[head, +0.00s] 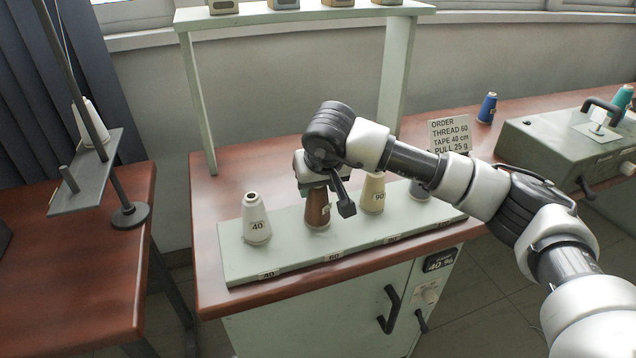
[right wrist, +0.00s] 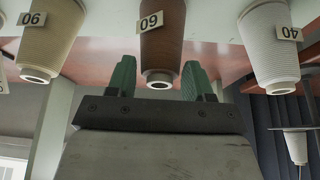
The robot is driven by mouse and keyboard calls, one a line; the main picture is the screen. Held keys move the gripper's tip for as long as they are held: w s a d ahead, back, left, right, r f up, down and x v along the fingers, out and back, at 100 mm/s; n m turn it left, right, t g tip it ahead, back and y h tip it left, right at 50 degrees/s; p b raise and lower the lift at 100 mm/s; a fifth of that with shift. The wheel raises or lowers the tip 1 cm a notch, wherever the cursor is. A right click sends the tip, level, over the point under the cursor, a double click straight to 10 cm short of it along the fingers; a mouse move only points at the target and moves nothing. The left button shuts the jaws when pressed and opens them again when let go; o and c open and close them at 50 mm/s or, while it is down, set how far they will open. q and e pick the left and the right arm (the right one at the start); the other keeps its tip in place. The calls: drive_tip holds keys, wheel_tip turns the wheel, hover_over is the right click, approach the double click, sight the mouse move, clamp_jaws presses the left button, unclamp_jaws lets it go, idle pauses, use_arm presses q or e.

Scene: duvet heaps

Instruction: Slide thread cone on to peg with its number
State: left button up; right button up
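A brown thread cone (head: 318,210) stands upright on the pale green board (head: 290,250), second from the left. In the right wrist view its label reads 60 (right wrist: 150,21). My right gripper (head: 314,186) is at the top of this cone. In the right wrist view its two green fingertips (right wrist: 158,80) are open, one on each side of the cone's narrow end, with small gaps. A white cone marked 40 (head: 256,220) stands to the left, and a tan cone marked 90 (head: 373,194) to the right. My left gripper is not in view.
A grey cone (head: 420,189) is partly behind my right arm. The order card (head: 449,135) reads thread 60. At left, a stand's grey plate (head: 90,180) holds a white cone (head: 90,124) and a short bare peg (head: 66,175). A blue cone (head: 487,108) stands at the back.

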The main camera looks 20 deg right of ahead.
drive_tip(key=o, duration=0.4)
drive_tip(key=shift+c, duration=0.2)
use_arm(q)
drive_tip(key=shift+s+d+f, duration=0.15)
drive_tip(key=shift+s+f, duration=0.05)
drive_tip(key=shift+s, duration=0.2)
use_arm(e)
drive_tip(key=v, duration=1)
drive_tip(key=shift+s+r, duration=0.15)
drive_tip(key=shift+r, duration=0.25)
